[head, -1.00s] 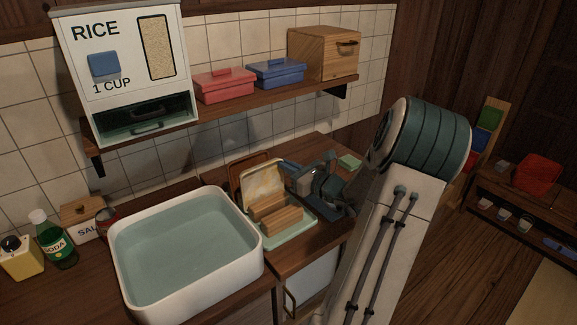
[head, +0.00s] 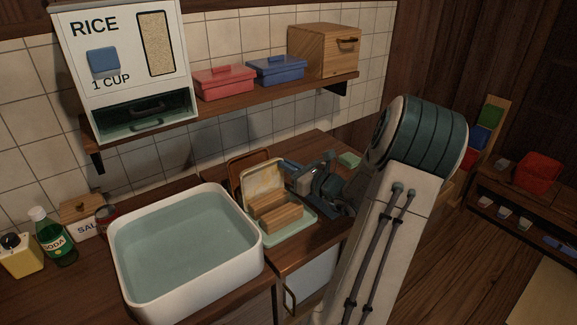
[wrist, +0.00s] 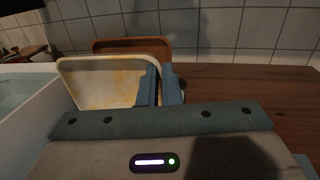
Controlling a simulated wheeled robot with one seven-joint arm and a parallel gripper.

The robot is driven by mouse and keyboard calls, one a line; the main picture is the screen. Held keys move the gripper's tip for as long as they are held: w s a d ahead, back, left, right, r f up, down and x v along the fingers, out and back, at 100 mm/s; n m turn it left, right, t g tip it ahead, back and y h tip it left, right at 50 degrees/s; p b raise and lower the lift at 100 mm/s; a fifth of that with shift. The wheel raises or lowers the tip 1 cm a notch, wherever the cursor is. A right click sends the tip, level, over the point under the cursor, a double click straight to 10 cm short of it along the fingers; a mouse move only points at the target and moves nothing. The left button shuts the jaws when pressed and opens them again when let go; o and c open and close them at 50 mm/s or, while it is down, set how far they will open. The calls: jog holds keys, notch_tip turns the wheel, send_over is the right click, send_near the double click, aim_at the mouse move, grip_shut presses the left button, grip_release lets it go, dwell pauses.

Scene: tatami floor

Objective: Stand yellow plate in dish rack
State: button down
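The yellow plate (head: 263,177), a cream rectangle with yellow smears, is held nearly upright on edge at the back of the dish rack (head: 297,236). The rack has wooden blocks (head: 276,214) on a pale green base, which hide the plate's lower part. My gripper (head: 289,165) comes from the right. In the wrist view the plate (wrist: 103,84) reaches from the left to my gripper (wrist: 159,86), whose blue fingers are close together on either side of its right edge. Whether the plate's bottom touches the rack is hidden.
A white basin of water (head: 185,250) stands just left of the rack. A brown tray (head: 238,166) leans behind the plate. The shelf (head: 225,105) with a rice dispenser (head: 125,75) and boxes is above.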

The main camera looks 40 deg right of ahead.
jog(key=shift+f, duration=0.2)
jog(key=c, duration=1.6)
grip_release()
jog(key=shift+o, duration=0.2)
jog(key=s+d, duration=0.2)
jog(key=s, duration=1.1)
jog(key=shift+s, duration=0.35)
